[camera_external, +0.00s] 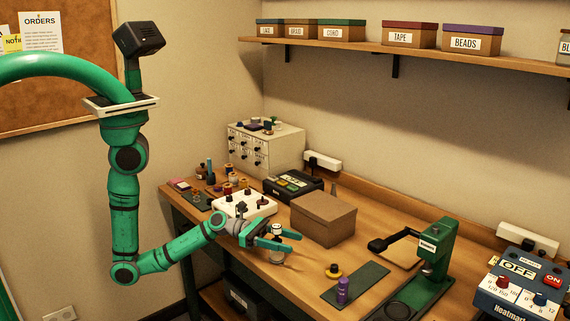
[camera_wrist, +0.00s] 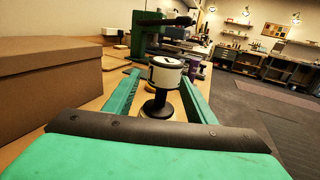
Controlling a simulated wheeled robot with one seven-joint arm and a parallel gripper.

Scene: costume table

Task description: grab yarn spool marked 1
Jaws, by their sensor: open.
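In that view the spool (camera_wrist: 166,73) is in the middle, between the tips of my two green fingers. My gripper (camera_wrist: 160,85) is open, with a finger on each side of it; I cannot tell whether either finger touches it. My gripper also shows in the external view (camera_external: 284,239), low over the table.
A brown box (camera_external: 323,218) stands close behind my gripper. A green press (camera_external: 440,245) is farther right. Several small spools crowd the left end.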

